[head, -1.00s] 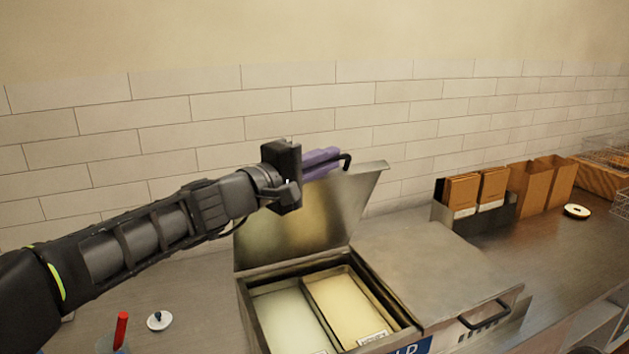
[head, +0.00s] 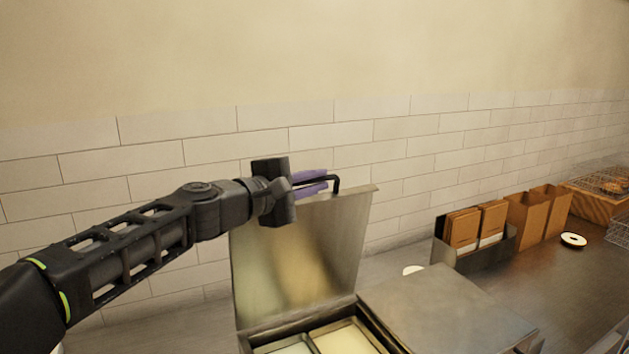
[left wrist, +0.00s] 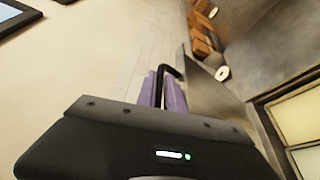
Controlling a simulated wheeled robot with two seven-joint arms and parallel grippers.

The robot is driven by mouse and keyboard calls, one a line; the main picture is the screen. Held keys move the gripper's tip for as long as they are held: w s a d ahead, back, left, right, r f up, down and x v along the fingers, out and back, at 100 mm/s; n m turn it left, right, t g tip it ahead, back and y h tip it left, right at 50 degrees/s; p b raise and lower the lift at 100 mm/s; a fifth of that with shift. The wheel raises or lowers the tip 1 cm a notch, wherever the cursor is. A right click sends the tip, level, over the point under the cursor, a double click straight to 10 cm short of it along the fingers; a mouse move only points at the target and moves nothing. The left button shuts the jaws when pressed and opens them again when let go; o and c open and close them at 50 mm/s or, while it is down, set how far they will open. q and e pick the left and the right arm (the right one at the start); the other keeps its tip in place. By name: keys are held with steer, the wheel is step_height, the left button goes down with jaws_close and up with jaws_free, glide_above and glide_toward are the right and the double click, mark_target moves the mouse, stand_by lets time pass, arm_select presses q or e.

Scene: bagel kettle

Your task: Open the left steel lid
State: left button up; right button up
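The left steel lid (head: 300,255) stands raised, close to upright, at the back of the steel container. Its black handle (head: 336,183) is near the top edge. My left gripper (head: 312,183) has its two purple fingers on either side of the handle bar and looks shut on it. In the left wrist view the fingers (left wrist: 162,88) also lie along the black handle (left wrist: 168,72), with the lid (left wrist: 205,85) to their right. The exact contact is partly hidden. My right gripper is not in view.
The open container shows two pale pans (head: 345,338) below the lid. A second, closed steel lid (head: 440,305) is on the right. Brown boxes in a holder (head: 475,235) and a white ring-shaped item (head: 573,240) stand farther right. A tiled wall (head: 90,175) is behind.

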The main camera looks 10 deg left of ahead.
arm_select(q)
steer(key=o, duration=0.3)
steer(key=shift+w+f, duration=0.1)
steer(key=shift+f, duration=0.1)
steer(key=shift+o, duration=0.7)
steer(key=shift+r, duration=0.1)
steer(key=shift+a, duration=0.1)
steer(key=b+v, duration=0.2)
steer(key=v, duration=0.5)
steer(key=shift+s+a+b, duration=0.2)
steer(key=shift+s+b, duration=0.1)
steer(key=shift+s, duration=0.1)
